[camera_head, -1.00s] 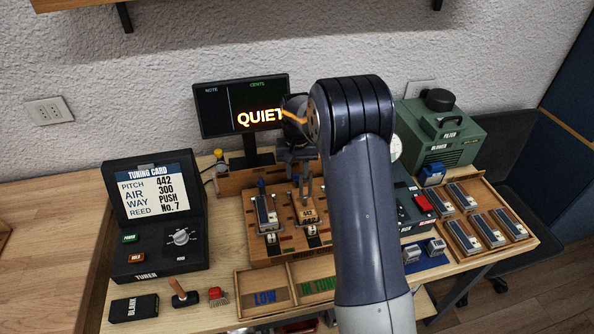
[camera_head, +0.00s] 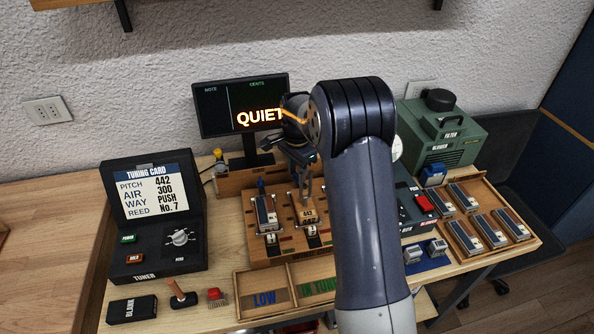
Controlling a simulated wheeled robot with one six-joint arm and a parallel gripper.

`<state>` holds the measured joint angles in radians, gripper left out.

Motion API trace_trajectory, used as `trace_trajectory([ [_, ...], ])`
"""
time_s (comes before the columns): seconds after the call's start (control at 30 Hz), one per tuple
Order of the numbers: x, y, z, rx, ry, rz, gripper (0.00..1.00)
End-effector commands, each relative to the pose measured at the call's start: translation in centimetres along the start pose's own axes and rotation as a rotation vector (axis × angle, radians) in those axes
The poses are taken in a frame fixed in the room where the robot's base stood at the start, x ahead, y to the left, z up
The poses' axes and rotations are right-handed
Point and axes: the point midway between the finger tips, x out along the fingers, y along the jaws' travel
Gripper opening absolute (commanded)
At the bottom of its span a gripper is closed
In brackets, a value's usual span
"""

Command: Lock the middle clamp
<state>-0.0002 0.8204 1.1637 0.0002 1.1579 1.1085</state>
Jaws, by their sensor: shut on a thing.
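The wooden board (camera_head: 258,253) in the middle of the bench carries metal clamps. A dark reed block (camera_head: 266,213) with a wire clamp stands at its left. The middle clamp (camera_head: 311,234) is beside it, around a wooden block marked 442 (camera_head: 308,213). My gripper (camera_head: 305,192) reaches down from behind onto the upper part of the middle clamp and is shut on it. The exact contact is small and partly hidden. My arm covers the right part of the board, so any clamp there is hidden.
The screen (camera_head: 240,105) reading QUIET stands behind the board. The tuner (camera_head: 155,225) is at left and the green blower (camera_head: 440,135) at back right. Wooden bins (camera_head: 263,298) lie in front. A tray of reed blocks (camera_head: 518,252) is at right.

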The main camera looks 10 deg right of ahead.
Motion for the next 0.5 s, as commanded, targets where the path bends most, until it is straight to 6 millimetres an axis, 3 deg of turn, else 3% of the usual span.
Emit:
trace_trajectory([
  [0.5,-0.07,-0.04,-0.03,0.382,0.001,-0.002,0.08],
])
